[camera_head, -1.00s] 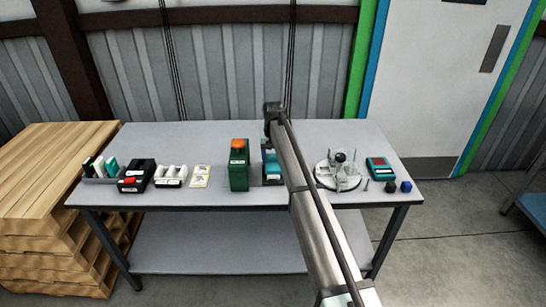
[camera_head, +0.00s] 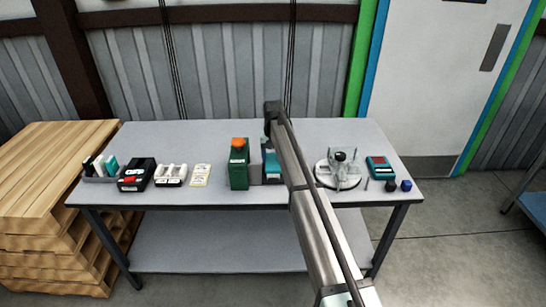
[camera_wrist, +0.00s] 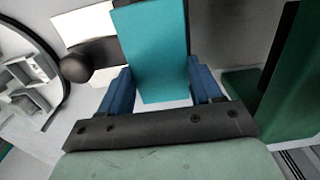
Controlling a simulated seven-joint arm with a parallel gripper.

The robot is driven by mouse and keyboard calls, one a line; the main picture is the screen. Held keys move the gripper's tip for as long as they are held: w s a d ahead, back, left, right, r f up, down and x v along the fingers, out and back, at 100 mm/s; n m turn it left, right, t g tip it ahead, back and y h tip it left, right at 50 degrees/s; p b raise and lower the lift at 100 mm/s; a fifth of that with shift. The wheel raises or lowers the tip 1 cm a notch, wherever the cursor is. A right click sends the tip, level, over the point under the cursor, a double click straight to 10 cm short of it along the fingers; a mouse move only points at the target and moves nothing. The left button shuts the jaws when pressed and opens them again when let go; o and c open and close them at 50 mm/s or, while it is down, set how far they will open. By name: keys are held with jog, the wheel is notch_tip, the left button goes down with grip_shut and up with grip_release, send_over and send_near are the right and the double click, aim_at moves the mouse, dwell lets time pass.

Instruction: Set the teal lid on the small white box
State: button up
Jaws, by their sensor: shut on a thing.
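The teal lid (camera_wrist: 152,52) is a flat rectangular panel between the two blue fingers of my gripper (camera_wrist: 160,90) in the wrist view. My gripper is shut on it by its sides. In the head view the lid (camera_head: 272,166) shows beside my arm, right of the green container, and my arm hides my fingers. A white surface (camera_wrist: 76,28) shows behind the lid at upper left in the wrist view, crossed by a dark band. It may be the small white box, but I cannot tell. Contact between lid and box cannot be made out.
A green container (camera_head: 239,170) with an orange top stands close left of the lid. A round plate with a clear fixture (camera_head: 338,180) stands to the right. A black knob (camera_wrist: 77,68) is near my gripper. The table's back strip (camera_head: 190,137) is clear.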

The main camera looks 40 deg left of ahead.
jog(key=o, duration=0.9)
jog(key=c, duration=0.4)
jog(key=shift+r, duration=4.05)
